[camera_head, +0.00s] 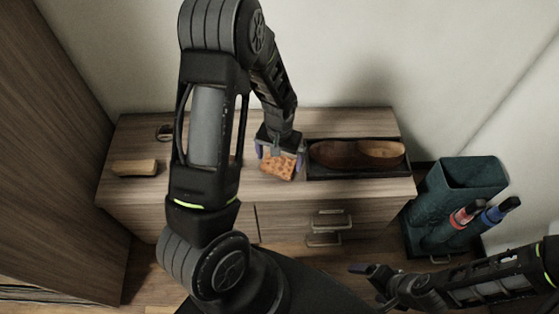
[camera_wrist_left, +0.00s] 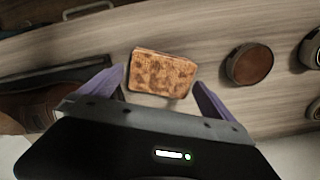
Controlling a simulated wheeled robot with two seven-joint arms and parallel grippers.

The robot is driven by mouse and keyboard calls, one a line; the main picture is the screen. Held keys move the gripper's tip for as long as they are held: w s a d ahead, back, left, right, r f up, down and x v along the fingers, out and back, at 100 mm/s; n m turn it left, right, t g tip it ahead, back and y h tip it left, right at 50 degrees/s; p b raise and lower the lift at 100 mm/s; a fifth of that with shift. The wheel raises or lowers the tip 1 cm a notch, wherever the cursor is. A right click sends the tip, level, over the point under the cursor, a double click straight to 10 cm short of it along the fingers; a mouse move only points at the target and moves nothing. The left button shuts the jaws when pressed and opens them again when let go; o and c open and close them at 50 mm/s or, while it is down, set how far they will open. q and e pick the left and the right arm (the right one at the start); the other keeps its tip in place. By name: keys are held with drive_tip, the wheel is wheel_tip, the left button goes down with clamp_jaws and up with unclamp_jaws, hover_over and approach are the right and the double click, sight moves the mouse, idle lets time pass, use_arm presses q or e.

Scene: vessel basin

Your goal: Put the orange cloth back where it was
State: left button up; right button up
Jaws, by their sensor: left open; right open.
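The orange cloth (camera_head: 278,169) is a small mottled orange-brown rectangle on the wooden cabinet top, left of the dark tray. In the left wrist view the cloth (camera_wrist_left: 161,74) lies between and just beyond the fingertips. My left gripper (camera_head: 279,163) is open above the cloth, its purple fingers on either side; these also show in the left wrist view (camera_wrist_left: 160,85). I cannot tell whether they touch it. My right gripper (camera_head: 367,283) is open and empty, low at the right, in front of the cabinet.
A tan block (camera_head: 135,168) lies at the cabinet's left end. A round brown-topped item (camera_wrist_left: 249,65) sits beside the cloth. A teal bin (camera_head: 458,187) with umbrella-like items stands on the right. My left arm hides part of the cabinet top.

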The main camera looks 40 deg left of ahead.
sight(280, 164)
use_arm(q)
wheel_tip(280, 164, up, 9)
drive_tip(key=p, duration=0.1)
drive_tip(key=shift+r, duration=0.1)
idle(0.6)
